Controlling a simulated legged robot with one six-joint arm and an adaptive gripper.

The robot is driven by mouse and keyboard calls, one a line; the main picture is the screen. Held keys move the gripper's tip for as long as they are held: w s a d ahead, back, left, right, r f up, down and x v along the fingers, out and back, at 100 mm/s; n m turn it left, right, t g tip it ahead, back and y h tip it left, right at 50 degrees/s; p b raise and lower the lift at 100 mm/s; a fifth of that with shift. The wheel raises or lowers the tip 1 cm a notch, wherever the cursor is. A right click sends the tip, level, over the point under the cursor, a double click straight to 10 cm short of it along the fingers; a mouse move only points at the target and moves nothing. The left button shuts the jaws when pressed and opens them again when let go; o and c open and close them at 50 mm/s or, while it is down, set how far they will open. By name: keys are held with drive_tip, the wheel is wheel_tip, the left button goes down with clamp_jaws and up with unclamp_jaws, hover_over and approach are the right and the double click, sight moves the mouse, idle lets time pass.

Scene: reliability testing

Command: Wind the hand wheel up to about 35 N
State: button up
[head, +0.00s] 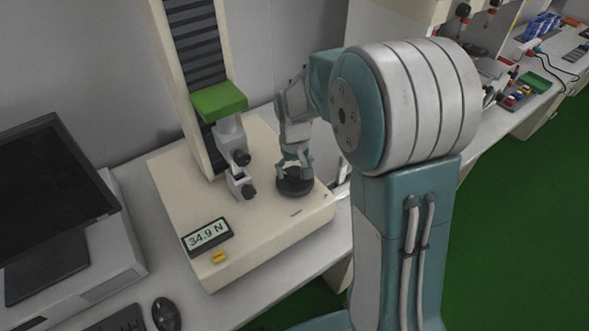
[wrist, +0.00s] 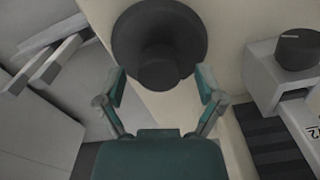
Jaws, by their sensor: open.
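The black hand wheel (head: 295,187) lies on the right part of the cream tester base (head: 185,190). My gripper (head: 294,165) points down just above it. In the wrist view the wheel (wrist: 160,40) shows as a dark disc with a raised centre knob (wrist: 158,68). The fingers of my gripper (wrist: 160,90) stand apart on either side below that knob; whether they touch it I cannot tell. The display (head: 207,237) on the base reads 34.9 N. A yellow button (head: 219,257) sits below the display.
The tester's column with its green crosshead (head: 219,101) and grey grips with black knobs (head: 240,160) stands left of my gripper. A monitor (head: 55,195), a keyboard (head: 118,320) and a mouse (head: 166,314) are at the left. Small items crowd the bench at the upper right.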

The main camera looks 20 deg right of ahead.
sight(294, 170)
wheel_tip(294, 170, up, 12)
idle(0.5)
drive_tip(key=s+r+t, duration=0.2)
drive_tip(key=s, duration=0.8)
drive_tip(key=s+r+t, duration=0.3)
drive_tip(key=s, duration=0.8)
drive_tip(key=shift+m+t, duration=0.3)
idle(1.2)
